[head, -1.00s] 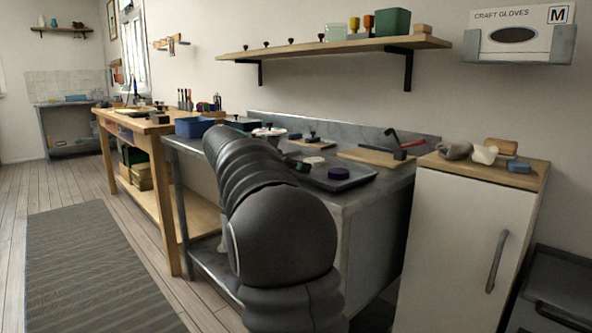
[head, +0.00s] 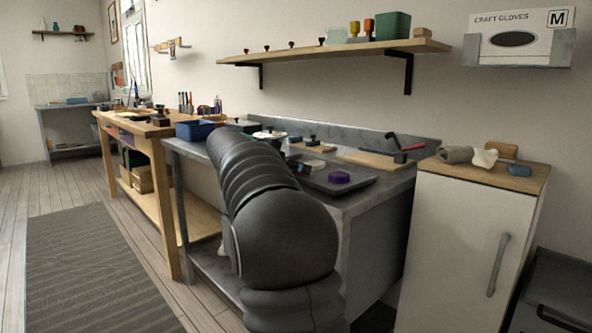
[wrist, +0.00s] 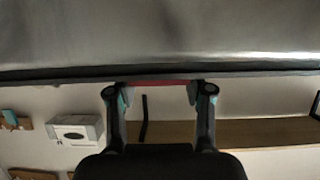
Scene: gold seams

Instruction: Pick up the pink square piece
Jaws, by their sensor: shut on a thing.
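In the wrist view my gripper (wrist: 161,95) has its two fingers apart with a thin pinkish-red strip between their tips. This strip is the pink square piece (wrist: 160,83), seen nearly edge-on, and the fingers are shut on it. Its square outline does not show from this angle. A broad grey surface (wrist: 160,35) fills the top of the wrist view; I cannot tell whether the piece touches it. In the head view my own dark arm hides my gripper and the piece.
The grey bench holds a dark tray (head: 362,187) with a purple disc (head: 339,177), a blue bin (head: 195,130) and a wooden board (head: 365,160). A white cabinet (head: 460,240) stands at the right. A wall shelf (head: 330,47) hangs above. Floor is open at left.

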